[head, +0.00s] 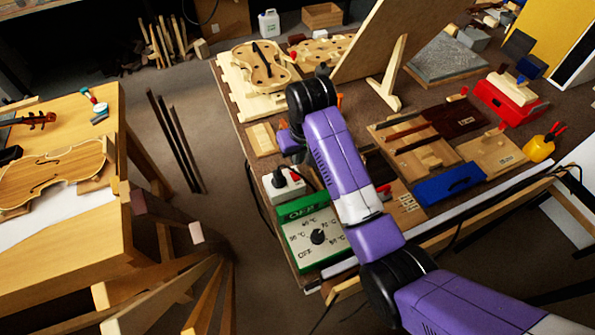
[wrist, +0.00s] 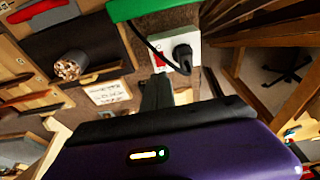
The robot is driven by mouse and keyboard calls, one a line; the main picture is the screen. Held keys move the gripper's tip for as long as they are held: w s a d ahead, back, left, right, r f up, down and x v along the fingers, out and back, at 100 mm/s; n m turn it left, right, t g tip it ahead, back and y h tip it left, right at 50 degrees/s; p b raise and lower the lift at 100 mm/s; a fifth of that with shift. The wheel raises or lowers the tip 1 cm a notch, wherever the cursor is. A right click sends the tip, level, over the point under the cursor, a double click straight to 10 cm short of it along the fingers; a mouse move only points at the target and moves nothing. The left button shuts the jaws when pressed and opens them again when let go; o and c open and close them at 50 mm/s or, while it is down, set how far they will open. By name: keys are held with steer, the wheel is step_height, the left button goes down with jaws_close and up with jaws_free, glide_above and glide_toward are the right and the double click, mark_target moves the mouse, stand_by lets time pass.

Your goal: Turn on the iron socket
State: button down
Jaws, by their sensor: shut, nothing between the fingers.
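The iron socket is a white box (head: 288,190) on the bench's left edge, above a green-framed dial panel in the head view. A black plug with a cord sits in it. In the wrist view the white socket (wrist: 190,69) shows its black plug (wrist: 183,57) and a red switch (wrist: 158,59). Whether the switch is on or off cannot be told. My gripper (head: 297,155) is over the bench just above the socket in the head view, partly hidden by my arm. In the wrist view its dark fingers (wrist: 157,82) are shut and empty, close to the red switch; contact cannot be told.
The green-framed dial panel (head: 313,236) stands right beside the socket. A wooden block (head: 262,139) and a violin body (head: 262,66) lie farther back. A blue box (head: 450,184) and a red box (head: 508,99) are to the right.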

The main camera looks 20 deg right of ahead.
mark_target(296, 177)
steer(key=x, duration=0.2)
steer(key=s+x, duration=0.1)
steer(key=x, duration=0.4)
steer(key=shift+s+f+p, duration=0.1)
steer(key=shift+f+p, duration=0.3)
steer(key=shift+f, duration=0.15)
